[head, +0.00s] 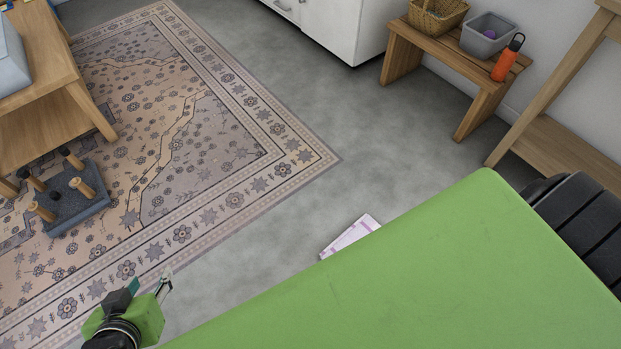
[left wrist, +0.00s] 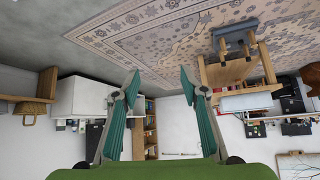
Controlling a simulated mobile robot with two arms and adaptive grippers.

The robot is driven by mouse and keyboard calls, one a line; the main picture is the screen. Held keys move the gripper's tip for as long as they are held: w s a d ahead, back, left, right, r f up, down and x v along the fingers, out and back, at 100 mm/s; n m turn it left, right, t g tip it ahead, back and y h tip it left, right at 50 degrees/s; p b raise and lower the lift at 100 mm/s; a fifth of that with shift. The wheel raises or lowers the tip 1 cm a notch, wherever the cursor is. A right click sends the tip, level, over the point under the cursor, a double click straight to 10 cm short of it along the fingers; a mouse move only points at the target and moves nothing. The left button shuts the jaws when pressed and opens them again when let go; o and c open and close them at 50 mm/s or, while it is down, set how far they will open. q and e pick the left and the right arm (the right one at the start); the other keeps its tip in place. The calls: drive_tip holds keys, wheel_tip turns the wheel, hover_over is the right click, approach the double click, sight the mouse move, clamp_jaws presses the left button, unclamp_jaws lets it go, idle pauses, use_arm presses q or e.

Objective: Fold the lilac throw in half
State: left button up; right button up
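A pale lilac-and-white patterned piece of cloth, likely the lilac throw (head: 347,236), shows on the grey floor in the middle of the head view. Only a small corner shows; the rest is hidden behind my green body, so I cannot tell how it lies. My left gripper (head: 150,287) is low at the left in the head view, over the rug's edge and well left of the cloth. In the left wrist view the left gripper (left wrist: 160,84) has its two green fingers spread wide with nothing between them. My right gripper is not in view.
A patterned rug (head: 190,140) covers the floor at left. A wooden table (head: 45,52) and a grey peg stand (head: 72,205) are on its left. A wooden bench (head: 423,48) at the back holds a basket, grey bin and orange bottle (head: 508,60). The floor between is clear.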

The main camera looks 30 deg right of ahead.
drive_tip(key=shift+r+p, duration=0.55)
use_arm(q)
drive_tip(key=s+a+f+g+y+p, duration=0.1)
drive_tip(key=s+a+g, duration=0.15)
drive_tip(key=s, duration=0.25)
drive_tip(key=s+a+f+g+p, duration=0.1)
drive_tip(key=s+f+g, duration=0.15)
drive_tip(key=s, duration=0.25)
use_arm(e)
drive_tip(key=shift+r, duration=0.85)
use_arm(q)
drive_tip(key=x, duration=0.1)
drive_tip(key=p+x, duration=0.1)
drive_tip(key=x, duration=0.1)
drive_tip(key=p+x, duration=0.1)
drive_tip(key=shift+w+d+f, duration=0.1)
drive_tip(key=shift+d+f, duration=0.1)
drive_tip(key=shift+d, duration=0.15)
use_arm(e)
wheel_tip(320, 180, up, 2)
